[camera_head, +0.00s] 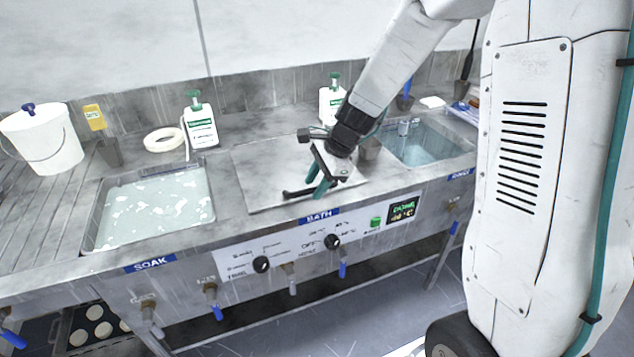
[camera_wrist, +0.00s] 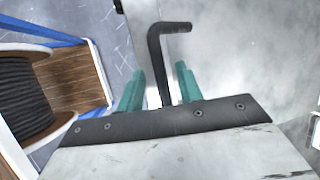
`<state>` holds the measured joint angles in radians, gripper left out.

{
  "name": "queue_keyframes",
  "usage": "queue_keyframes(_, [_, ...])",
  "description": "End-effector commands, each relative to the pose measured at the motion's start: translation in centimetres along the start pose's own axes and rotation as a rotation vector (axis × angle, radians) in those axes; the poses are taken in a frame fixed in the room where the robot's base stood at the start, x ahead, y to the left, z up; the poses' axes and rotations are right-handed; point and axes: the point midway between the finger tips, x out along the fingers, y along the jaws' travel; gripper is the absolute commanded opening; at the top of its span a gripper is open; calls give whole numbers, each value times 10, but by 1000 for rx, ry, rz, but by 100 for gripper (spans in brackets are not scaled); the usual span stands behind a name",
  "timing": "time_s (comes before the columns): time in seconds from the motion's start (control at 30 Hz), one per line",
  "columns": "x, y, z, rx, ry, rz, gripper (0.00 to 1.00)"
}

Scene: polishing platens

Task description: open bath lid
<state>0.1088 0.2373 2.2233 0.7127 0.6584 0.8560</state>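The bath lid (camera_head: 270,168) is a flat grey metal plate lying shut over the middle basin, above the BATH label (camera_head: 319,216). Its black bar handle (camera_head: 296,193) runs along the lid's front edge, partly hidden by my gripper. My gripper (camera_head: 318,185) is over the handle with its teal fingers pointing down. In the wrist view, my gripper (camera_wrist: 158,88) is open. The bent black handle (camera_wrist: 155,65) passes between the two fingers, with gaps visible on both sides. The lid's grey surface (camera_wrist: 245,60) fills the right of that view.
The open soak basin (camera_head: 155,208) with foamy liquid is left of the lid. Two green-capped bottles (camera_head: 200,122) (camera_head: 332,100) stand behind. Knobs (camera_head: 261,264) line the front panel.

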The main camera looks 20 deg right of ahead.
Motion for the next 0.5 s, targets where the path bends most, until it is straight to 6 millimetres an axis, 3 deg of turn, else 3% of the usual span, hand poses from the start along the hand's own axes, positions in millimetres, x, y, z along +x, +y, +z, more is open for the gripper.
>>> queue_keyframes(0.2, [1, 0, 0, -1, 0, 0, 36])
queue_keyframes(0.23, [1, 0, 0, -1, 0, 0, 33])
queue_keyframes(0.37, [1, 0, 0, -1, 0, 0, 0])
queue_keyframes(0.5, [0, 0, 0, -1, 0, 0, 0])
